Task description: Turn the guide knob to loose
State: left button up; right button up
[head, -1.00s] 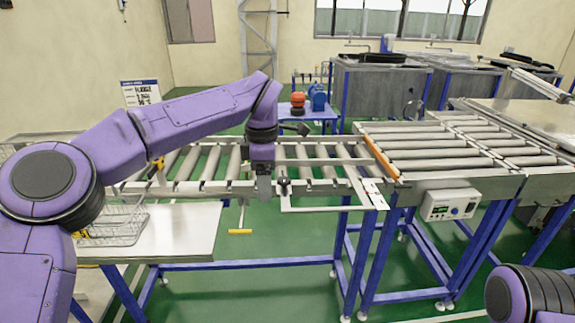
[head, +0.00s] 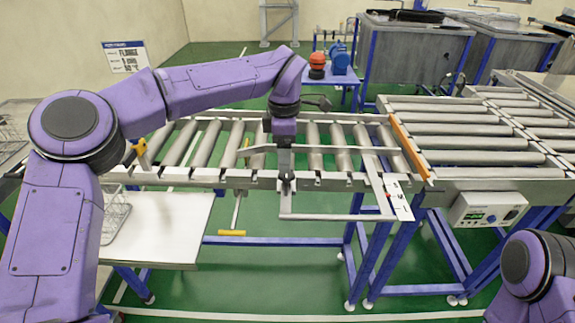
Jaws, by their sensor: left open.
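My left gripper (head: 286,178) points down at the front edge of the roller conveyor (head: 235,178), open. The guide knob (head: 288,188) is a small dark shape at the fingertips, mostly hidden by the gripper. I cannot tell whether the fingers touch it or which way the knob is turned. The guide rail's grey bar (head: 335,217) runs in front of the conveyor to a white scale plate (head: 398,200) with a red mark. My right arm shows only at the lower right; its gripper is out of view.
A control box (head: 488,209) hangs under the right-hand conveyor. A yellow-handled lever (head: 231,233) hangs below the rollers. A white table (head: 155,228) with a wire basket (head: 113,215) stands at the left. An orange stopper bar (head: 410,148) lies between the conveyors.

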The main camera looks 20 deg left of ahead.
aim_at(287, 177)
pick_arm(q)
jog(key=f, duration=0.3)
jog(key=w+f, duration=0.1)
jog(key=f, duration=0.2)
jog(key=shift+w, duration=0.15)
jog(key=shift+s+r, duration=0.2)
jog(key=shift+s, duration=0.15)
jog(key=shift+w+f, duration=0.1)
jog(key=c, duration=1.1)
pick_arm(e)
jog(key=shift+w+r, duration=0.2)
jog(key=shift+r, duration=0.1)
